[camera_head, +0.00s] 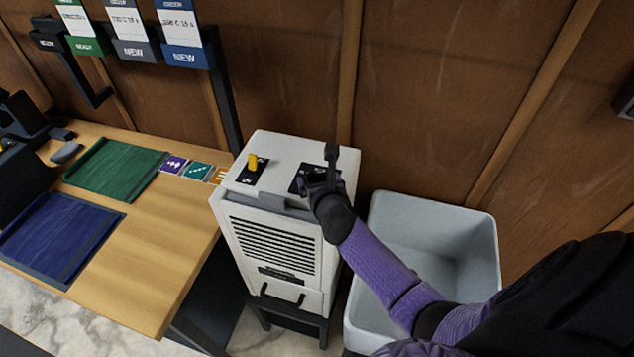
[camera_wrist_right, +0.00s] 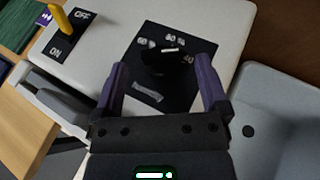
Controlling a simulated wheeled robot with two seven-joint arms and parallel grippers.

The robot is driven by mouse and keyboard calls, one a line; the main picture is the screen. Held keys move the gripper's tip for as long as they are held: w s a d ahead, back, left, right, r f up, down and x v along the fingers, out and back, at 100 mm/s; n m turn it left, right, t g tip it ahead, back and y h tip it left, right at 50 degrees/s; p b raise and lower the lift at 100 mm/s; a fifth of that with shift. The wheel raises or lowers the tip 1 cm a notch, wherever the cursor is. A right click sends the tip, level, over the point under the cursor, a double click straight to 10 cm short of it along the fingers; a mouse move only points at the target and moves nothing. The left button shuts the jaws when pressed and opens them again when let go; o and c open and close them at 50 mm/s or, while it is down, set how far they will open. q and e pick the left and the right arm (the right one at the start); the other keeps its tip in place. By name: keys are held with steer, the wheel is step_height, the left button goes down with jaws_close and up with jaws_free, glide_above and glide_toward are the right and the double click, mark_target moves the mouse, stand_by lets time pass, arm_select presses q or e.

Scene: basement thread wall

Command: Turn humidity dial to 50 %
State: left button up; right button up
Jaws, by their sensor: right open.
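The humidity dial (camera_wrist_right: 160,62) is a dark round knob with a white pointer mark, on a black panel (camera_wrist_right: 150,88) on top of a white dehumidifier (camera_head: 280,160). Several white percentage labels surround it; the mark lies near the top label, but the exact reading is unclear. My right gripper (camera_head: 326,164) is over the panel and hides most of it in the head view. In the right wrist view my right gripper (camera_wrist_right: 163,70) is open, with one finger on each side of the dial. Whether the fingers touch the dial cannot be told. My left gripper is not in view.
A yellow ON/OFF switch (camera_head: 253,161) stands on the unit's top, left of the dial. A grey bin (camera_head: 480,235) is to the right. A wooden table (camera_head: 165,265) with green (camera_head: 115,168) and blue (camera_head: 55,235) mats is at left. A wood-panelled wall (camera_head: 430,90) stands behind.

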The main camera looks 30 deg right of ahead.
steer(key=shift+x, duration=0.75)
